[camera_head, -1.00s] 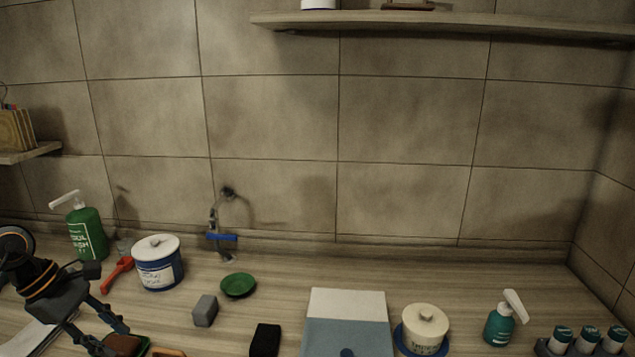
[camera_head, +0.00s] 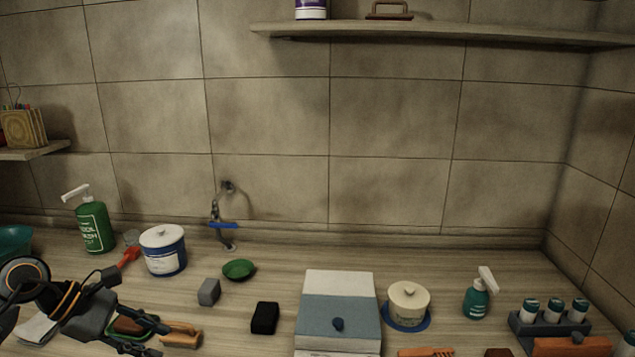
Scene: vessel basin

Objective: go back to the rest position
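My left gripper (camera_head: 150,335) is at the lower left, its two fingers spread apart and pointing right. It hangs over or just in front of a brown and green brush-like item (camera_head: 130,325) and an orange-brown item (camera_head: 182,334). My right gripper is not in the view.
A green pump bottle (camera_head: 92,226), a white-lidded jar (camera_head: 163,252) and a tap (camera_head: 222,215) stand along the back. A grey block (camera_head: 209,292), green dish (camera_head: 239,269), black block (camera_head: 265,318), lidded box (camera_head: 338,312) and another jar (camera_head: 408,304) occupy the middle. A teal pump bottle (camera_head: 478,294) stands right.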

